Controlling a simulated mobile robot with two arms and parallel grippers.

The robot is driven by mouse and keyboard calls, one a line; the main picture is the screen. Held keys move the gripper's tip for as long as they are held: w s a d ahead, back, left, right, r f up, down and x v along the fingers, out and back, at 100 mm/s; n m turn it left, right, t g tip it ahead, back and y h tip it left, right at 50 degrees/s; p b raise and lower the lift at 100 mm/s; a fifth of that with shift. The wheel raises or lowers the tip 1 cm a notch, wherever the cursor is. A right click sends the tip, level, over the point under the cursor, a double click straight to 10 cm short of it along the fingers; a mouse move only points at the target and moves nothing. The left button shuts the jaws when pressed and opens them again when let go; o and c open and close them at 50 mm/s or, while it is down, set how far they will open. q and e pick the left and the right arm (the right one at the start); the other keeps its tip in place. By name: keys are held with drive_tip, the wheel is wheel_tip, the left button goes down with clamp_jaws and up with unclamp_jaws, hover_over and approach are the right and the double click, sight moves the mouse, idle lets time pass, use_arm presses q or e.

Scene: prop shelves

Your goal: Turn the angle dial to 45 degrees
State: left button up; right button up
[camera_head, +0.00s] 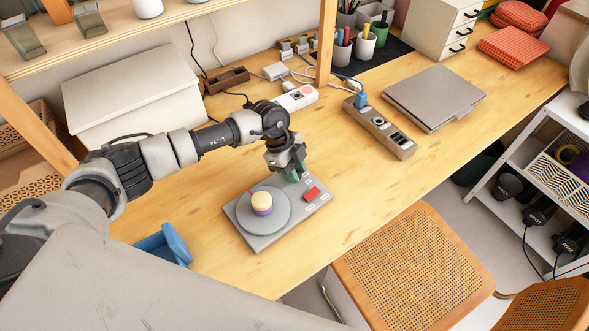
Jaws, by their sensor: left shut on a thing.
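A grey device (254,242) lies on the wooden desk. It carries a round grey disc (280,222) with a cream-topped, purple-sided knob (261,203) on it. My left gripper (291,174) points down over the device's far edge, behind the disc and beside the red block. It is shut on a small dark green piece there, which the fingers partly hide. The gripper is apart from the knob. Any angle marks are too small to read. My right gripper is not in view.
A blue open container (164,246) stands left of the device. A white box (134,97) is behind my left arm. A power strip (380,129) and grey folders (433,97) lie to the right. A cane chair (412,265) stands at the desk's front edge. Desk right of the device is clear.

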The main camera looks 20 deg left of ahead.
use_arm(q)
drive_tip(key=m+g+b, duration=0.1)
drive_tip(key=m, duration=0.1)
drive_tip(key=m+g+y+b, duration=0.1)
drive_tip(key=m, duration=0.2)
drive_tip(key=shift+w+d, duration=0.1)
drive_tip(key=shift+w, duration=0.1)
drive_tip(key=shift+m+g+y+b, duration=0.4)
drive_tip(key=shift+m+b, duration=0.25)
drive_tip(key=shift+m, duration=1.05)
drive_tip(key=o, duration=0.9)
drive_tip(key=b+v, duration=0.1)
drive_tip(key=v, duration=1)
drive_tip(key=shift+b, duration=0.35)
